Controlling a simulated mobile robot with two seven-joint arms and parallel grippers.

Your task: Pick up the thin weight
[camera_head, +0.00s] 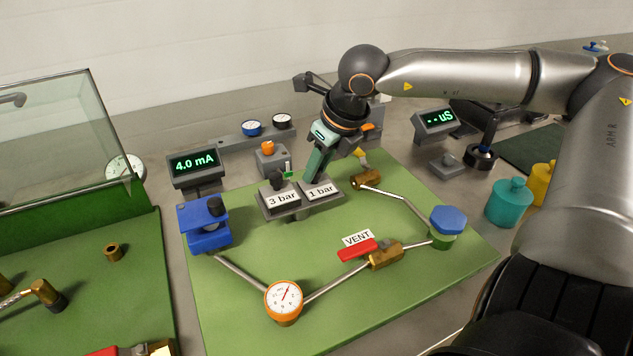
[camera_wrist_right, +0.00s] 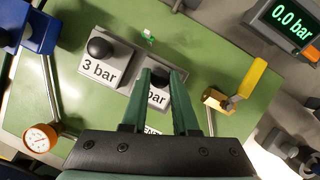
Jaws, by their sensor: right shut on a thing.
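The thin weight is the one marked "1 bar" (camera_head: 320,191), beside the "3 bar" weight (camera_head: 283,200) with its black knob, on a grey stand on the green board. My right gripper (camera_head: 314,176) points down from above at the 1 bar weight. In the right wrist view, the gripper's green fingers (camera_wrist_right: 161,76) are on either side of the knob of the 1 bar weight (camera_wrist_right: 157,99), shut on it. The fingers hide part of the knob and label. I cannot tell whether the weight is lifted off the stand. My left gripper is not in view.
A blue clamp-like device (camera_head: 205,226) and an orange-rimmed gauge (camera_head: 284,299) stand left and front on the board (camera_head: 350,305). The red VENT lever (camera_head: 358,250) and blue-capped fitting (camera_head: 447,222) are to the right. A small green-and-white piece (camera_wrist_right: 150,36) lies behind the weights.

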